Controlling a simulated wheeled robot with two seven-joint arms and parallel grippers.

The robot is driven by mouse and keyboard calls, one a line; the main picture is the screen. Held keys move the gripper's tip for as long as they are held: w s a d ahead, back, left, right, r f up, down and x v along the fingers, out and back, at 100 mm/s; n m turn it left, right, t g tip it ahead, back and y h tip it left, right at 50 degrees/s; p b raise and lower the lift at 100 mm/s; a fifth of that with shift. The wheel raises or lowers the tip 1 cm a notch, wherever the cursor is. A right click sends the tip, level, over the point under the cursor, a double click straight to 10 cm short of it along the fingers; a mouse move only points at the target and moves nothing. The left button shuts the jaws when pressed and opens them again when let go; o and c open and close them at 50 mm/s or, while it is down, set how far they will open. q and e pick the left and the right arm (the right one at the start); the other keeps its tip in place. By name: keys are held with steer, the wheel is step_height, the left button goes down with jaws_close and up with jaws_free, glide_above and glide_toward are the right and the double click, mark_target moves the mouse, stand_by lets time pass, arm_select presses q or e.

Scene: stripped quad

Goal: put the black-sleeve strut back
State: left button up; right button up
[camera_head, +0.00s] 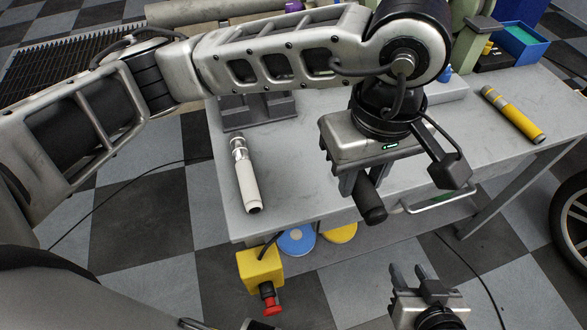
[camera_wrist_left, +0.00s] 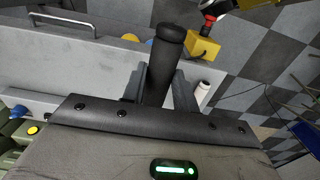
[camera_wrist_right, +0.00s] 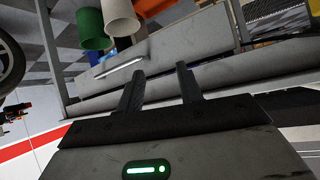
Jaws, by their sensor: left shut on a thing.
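The black-sleeve strut (camera_head: 373,203) is held by my left gripper (camera_head: 362,188) above the front part of the grey bench. Its dark cylinder stands out from between the two fingers in the left wrist view (camera_wrist_left: 166,60). The rest of it is hidden by the gripper. A grey block-like holder (camera_head: 258,110) stands at the bench's left back, partly behind my left arm. My right gripper (camera_head: 425,274) is open and empty, low in front of the bench; its spread fingers also show in the right wrist view (camera_wrist_right: 160,90).
A white-sleeve strut (camera_head: 245,175) lies on the bench's left side. A yellow-sleeve strut (camera_head: 512,114) lies at the right. A blue tray (camera_head: 522,40) sits at the back right. A yellow box (camera_head: 260,270) with a red button hangs at the front left. The bench (camera_head: 300,190) is clear between struts.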

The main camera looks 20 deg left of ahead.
arm_select(q)
steer(key=w+a+f+p, duration=0.1)
steer(key=w+a+f, duration=0.25)
steer(key=a, duration=0.25)
steer(key=p, duration=0.1)
glide_above(296, 184)
steer(key=d, duration=0.1)
steer(key=f, duration=0.4)
steer(key=shift+s+f, duration=0.1)
steer(key=shift+s, duration=0.2)
steer(key=shift+w+a+f, duration=0.1)
steer(key=shift+f, duration=0.1)
steer(key=f, duration=0.2)
steer(key=f+p, duration=0.1)
steer(key=shift+w+a+f, duration=0.2)
steer(key=shift+a+f, duration=0.2)
steer(key=shift+f, duration=0.45)
steer(key=o, duration=1)
steer(key=shift+r, duration=0.1)
arm_select(e)
steer(key=shift+s+d+r, duration=0.1)
steer(key=shift+d+r, duration=0.1)
steer(key=shift+r, duration=0.3)
